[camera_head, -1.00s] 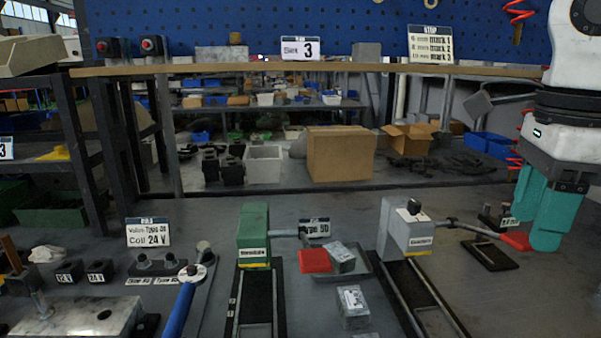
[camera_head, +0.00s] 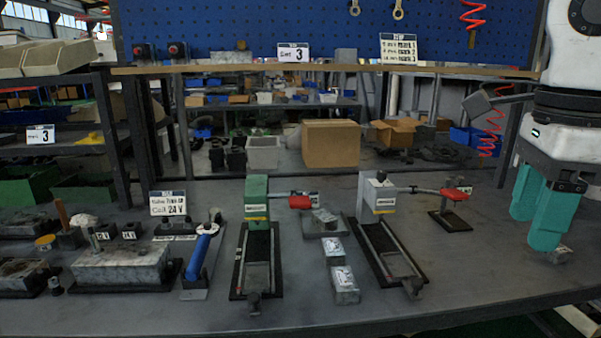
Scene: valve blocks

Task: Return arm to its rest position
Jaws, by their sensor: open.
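My gripper (camera_head: 538,215) hangs at the right side of the head view. Its two teal fingers point down over the right end of the grey workbench (camera_head: 420,305). The fingers stand apart with nothing seen between them. The white and black arm above the fingers is mine and runs out of the top right of the picture.
A green valve fixture (camera_head: 257,205) and a grey one (camera_head: 378,197) with red-tipped levers stand mid-bench. Metal blocks (camera_head: 344,285) lie between them. A blue-handled tool (camera_head: 202,250) and valve blocks (camera_head: 122,262) are at left. The front right bench is clear.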

